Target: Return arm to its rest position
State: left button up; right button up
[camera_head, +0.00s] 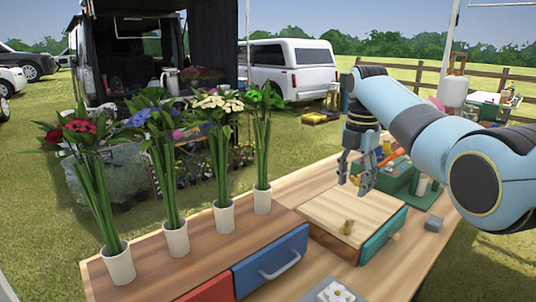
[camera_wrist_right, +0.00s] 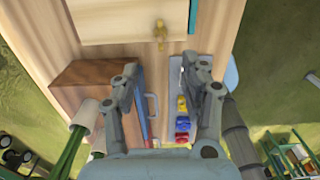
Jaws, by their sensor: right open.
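My right arm (camera_head: 425,135) reaches in from the right in the head view. Its gripper (camera_head: 353,184) hangs fingers down above the pale wooden box (camera_head: 340,208) on the table. In the right wrist view the gripper's fingers (camera_wrist_right: 162,72) are spread apart with nothing between them. My left gripper is not in view.
Several white vases with flowers, the nearest a red one (camera_head: 118,264), stand in a row on the wooden drawer unit (camera_head: 205,252). A blue drawer (camera_head: 270,263) has a handle.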

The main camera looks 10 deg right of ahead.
jog(key=s+f+m, duration=0.3)
jog(key=s+f, duration=0.1)
jog(key=s, duration=0.1)
jog(key=s+f+m+t, duration=0.1)
jog(key=s+f+m, duration=0.3)
jog(key=s, duration=0.2)
jog(key=s+f+m, duration=0.4)
jog(key=s, duration=0.1)
jog(key=shift+s+a+f+t+h, duration=0.2)
jog(key=shift+s+f+t+h, duration=0.1)
jog(key=shift+s+f+h, duration=0.1)
jog(key=s+a+r+m+t, duration=0.1)
jog(key=s+r+m, duration=0.2)
jog(key=s+m, duration=0.55)
jog(key=s+a+r+m+t, duration=0.1)
jog(key=s+a+r+m, duration=0.2)
jog(key=s, duration=1.1)
jog(key=s+d+f+m+g+b, duration=0.1)
jog(key=d+f+b, duration=0.1)
jog(key=f, duration=1.3)
jog(key=d+f+b, duration=0.2)
jog(key=f, duration=1.3)
jog(key=s+f+g+b, duration=0.1)
jog(key=s+f+b, duration=0.2)
jog(key=s+f, duration=1.6)
jog(key=shift+d+f+g+b, duration=0.3)
jog(key=shift+d+f, duration=0.15)
jog(key=shift+f, duration=0.3)
jog(key=shift+s, duration=0.1)
